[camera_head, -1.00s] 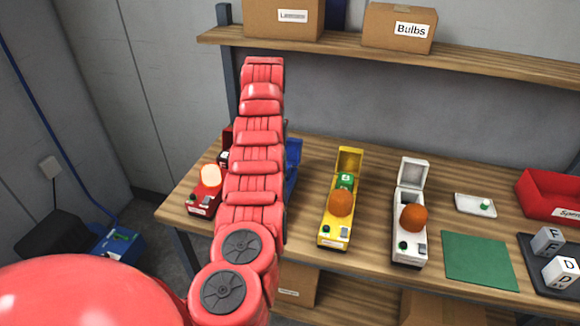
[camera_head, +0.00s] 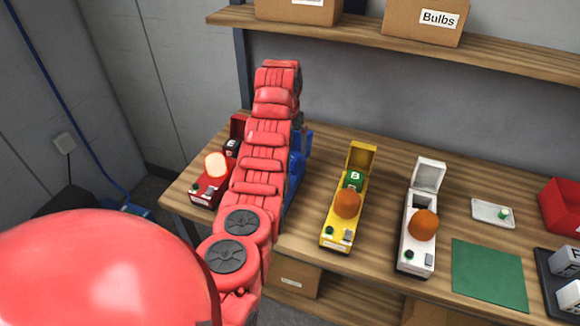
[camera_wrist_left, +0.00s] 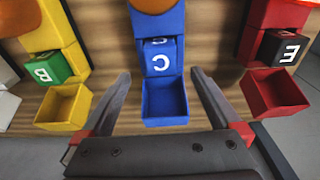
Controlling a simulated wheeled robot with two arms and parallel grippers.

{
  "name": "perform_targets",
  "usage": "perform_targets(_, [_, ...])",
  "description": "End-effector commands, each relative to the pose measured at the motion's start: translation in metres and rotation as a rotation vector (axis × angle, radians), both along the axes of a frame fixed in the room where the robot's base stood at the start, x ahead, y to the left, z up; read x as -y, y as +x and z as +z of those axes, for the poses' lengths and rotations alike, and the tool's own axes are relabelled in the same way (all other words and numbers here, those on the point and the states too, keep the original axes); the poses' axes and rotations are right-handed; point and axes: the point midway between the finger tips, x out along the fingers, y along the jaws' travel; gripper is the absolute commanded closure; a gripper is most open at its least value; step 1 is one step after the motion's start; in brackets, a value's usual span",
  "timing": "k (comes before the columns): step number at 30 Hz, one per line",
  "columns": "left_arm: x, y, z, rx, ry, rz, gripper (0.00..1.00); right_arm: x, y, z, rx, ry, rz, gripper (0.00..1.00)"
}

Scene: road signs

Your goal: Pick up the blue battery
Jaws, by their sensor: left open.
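The blue battery (camera_wrist_left: 160,58) is a blue cube with a white letter C. In the left wrist view it sits in the blue sign device (camera_wrist_left: 164,106), between an orange bulb (camera_wrist_left: 153,3) and the raised, open box-shaped lid. My left gripper (camera_wrist_left: 160,74) is open, with one dark finger on each side of the battery and the lid. Nothing is held, and I cannot tell whether the fingers touch anything. In the head view my red left arm covers the gripper and most of the blue device (camera_head: 300,150). My right gripper is not in view.
The yellow device (camera_head: 337,226) with a green B battery (camera_head: 353,180) and the red device (camera_head: 207,188) with a dark battery flank the blue one. A white device (camera_head: 413,254), green mat (camera_head: 488,275) and red bin (camera_head: 562,203) stand right. A shelf (camera_head: 400,48) runs above.

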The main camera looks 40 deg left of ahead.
Motion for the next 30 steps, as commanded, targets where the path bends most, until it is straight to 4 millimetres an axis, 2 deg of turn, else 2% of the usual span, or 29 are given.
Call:
perform_targets(1, [0.001,0.000,-0.004,-0.007,-0.002,-0.001,0.03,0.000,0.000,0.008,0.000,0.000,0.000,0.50])
perform_targets(8, [-0.001,0.002,-0.022,-0.004,-0.001,0.000,0.03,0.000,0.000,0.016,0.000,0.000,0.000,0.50])
perform_targets(14, [-0.003,0.004,-0.047,-0.007,-0.002,0.001,0.03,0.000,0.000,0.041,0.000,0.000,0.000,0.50])
perform_targets(21, [-0.003,0.008,-0.068,-0.002,-0.001,-0.001,0.03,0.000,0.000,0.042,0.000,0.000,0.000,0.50])
perform_targets(30, [-0.003,0.008,-0.071,0.000,0.000,0.000,0.04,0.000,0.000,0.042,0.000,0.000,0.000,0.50])
